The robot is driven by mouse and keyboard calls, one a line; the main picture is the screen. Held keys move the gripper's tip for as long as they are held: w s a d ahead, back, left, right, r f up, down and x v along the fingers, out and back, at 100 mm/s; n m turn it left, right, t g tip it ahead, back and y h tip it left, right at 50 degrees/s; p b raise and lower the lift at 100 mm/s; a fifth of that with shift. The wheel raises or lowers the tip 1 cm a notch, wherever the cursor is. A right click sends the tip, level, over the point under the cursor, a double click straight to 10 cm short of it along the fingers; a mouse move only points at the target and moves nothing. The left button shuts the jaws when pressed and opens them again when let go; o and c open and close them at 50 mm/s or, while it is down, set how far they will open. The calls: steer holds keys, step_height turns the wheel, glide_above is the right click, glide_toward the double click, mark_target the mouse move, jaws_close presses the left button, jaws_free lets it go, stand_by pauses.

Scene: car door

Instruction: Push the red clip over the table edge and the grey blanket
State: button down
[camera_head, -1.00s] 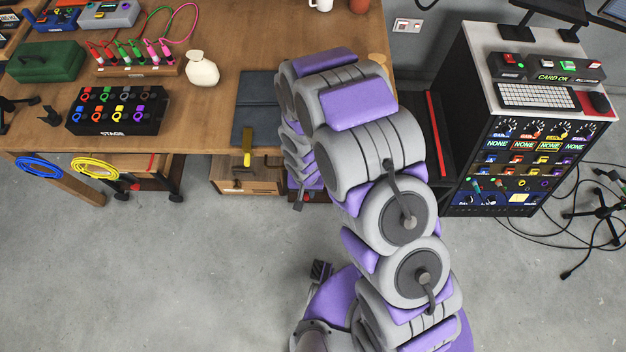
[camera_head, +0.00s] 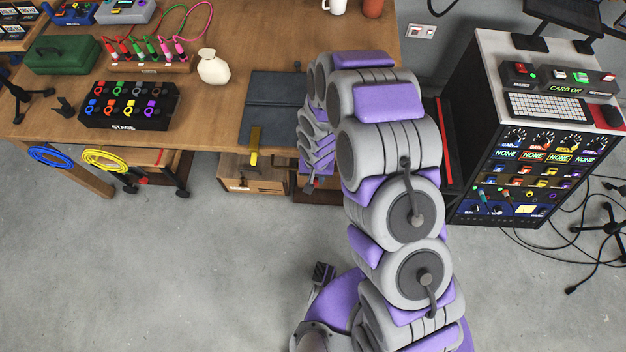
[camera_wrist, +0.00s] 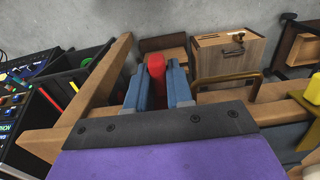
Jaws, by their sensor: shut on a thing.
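The red clip (camera_wrist: 156,66) shows in the wrist view between the two blue-grey fingers of my gripper (camera_wrist: 157,86). My gripper is shut on it, close to the wooden table edge. The clip's lower part is hidden by the fingers. The dark grey blanket (camera_head: 275,100) lies flat at the front of the wooden table (camera_head: 220,110), left of my arm. A yellow clip (camera_head: 254,158) sits at the blanket's front edge; it also shows at the right of the wrist view (camera_wrist: 313,90).
A wooden drawer box (camera_head: 253,178) stands below the table edge. A black STAGE box (camera_head: 128,106) and a cream vase (camera_head: 213,67) stand on the table to the left. A control cabinet (camera_head: 510,170) stands to the right. The floor in front is clear.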

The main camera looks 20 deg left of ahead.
steer(key=shift+w+d+r, duration=0.1)
steer(key=shift+w+d, duration=0.1)
steer(key=shift+w, duration=0.35)
steer(key=shift+w+a+f, duration=0.2)
steer(key=shift+w+a, duration=0.75)
steer(key=shift+w, duration=0.1)
steer(key=shift+w+d+r+b, duration=0.1)
steer(key=shift+w+d+b, duration=0.25)
steer(key=shift+w, duration=0.5)
steer(key=shift+w+a, duration=0.45)
steer(key=shift+w, duration=0.1)
steer(key=shift+d, duration=0.15)
steer(key=c, duration=1.4)
jaws_free()
steer(key=o, duration=0.5)
